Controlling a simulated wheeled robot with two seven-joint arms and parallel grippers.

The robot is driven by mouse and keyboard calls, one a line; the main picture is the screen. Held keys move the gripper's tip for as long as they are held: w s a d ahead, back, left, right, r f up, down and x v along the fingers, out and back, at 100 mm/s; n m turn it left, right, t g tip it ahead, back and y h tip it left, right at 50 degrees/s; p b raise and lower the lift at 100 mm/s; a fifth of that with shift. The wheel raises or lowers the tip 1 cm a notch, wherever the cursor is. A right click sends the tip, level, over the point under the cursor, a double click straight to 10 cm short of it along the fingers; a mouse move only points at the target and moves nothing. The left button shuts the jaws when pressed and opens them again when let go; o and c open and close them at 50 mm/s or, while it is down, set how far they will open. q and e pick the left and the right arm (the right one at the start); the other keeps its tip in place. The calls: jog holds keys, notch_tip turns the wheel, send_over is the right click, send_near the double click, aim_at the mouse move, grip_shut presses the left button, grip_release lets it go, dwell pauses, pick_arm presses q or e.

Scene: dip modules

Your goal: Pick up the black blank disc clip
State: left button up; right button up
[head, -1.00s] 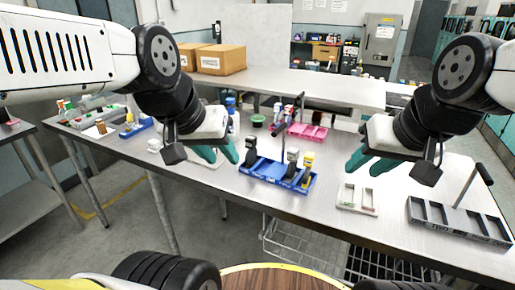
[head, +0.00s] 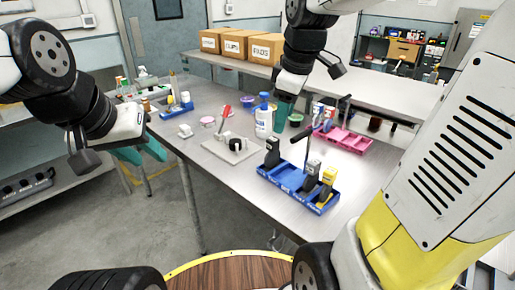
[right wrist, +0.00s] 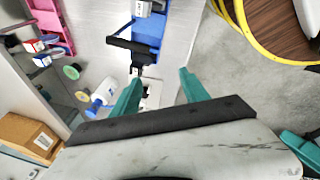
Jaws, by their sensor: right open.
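A small black round piece (head: 236,145), which looks like the black disc clip, sits on a pale flat tray (head: 216,150) near the table's front edge, in the head view. In the right wrist view the pale tray (right wrist: 152,92) shows between my fingers, and the black piece cannot be made out clearly. My right gripper (head: 283,108) is above the table, to the upper right of that tray in the head view. Its open, empty fingers also show in the right wrist view (right wrist: 159,77). My left gripper (head: 141,154) is open and empty, left of the table's front edge.
A blue carrier (head: 283,180) with upright black and yellow items and a tall handle stands right of the pale tray. A white bottle with a blue cap (head: 263,120) stands behind it. A pink carrier (head: 349,140) stands farther back.

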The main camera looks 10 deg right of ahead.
jog(key=w+f+n+g, duration=0.2)
jog(key=w+f+n, duration=0.1)
jog(key=w+n, duration=0.35)
jog(key=n+g, duration=0.1)
jog(key=n, duration=0.5)
send_over(273, 139)
jog(key=shift+h, duration=0.4)
jog(key=f, duration=0.4)
jog(key=shift+d+f, duration=0.2)
jog(key=shift+f, duration=0.1)
jog(key=shift+w+f+n, duration=0.1)
jog(key=shift+f+n, duration=0.15)
jog(key=shift+f, duration=0.1)
notch_tip(273, 139, down, 7)
jog(key=shift+a+f, duration=0.15)
grip_shut()
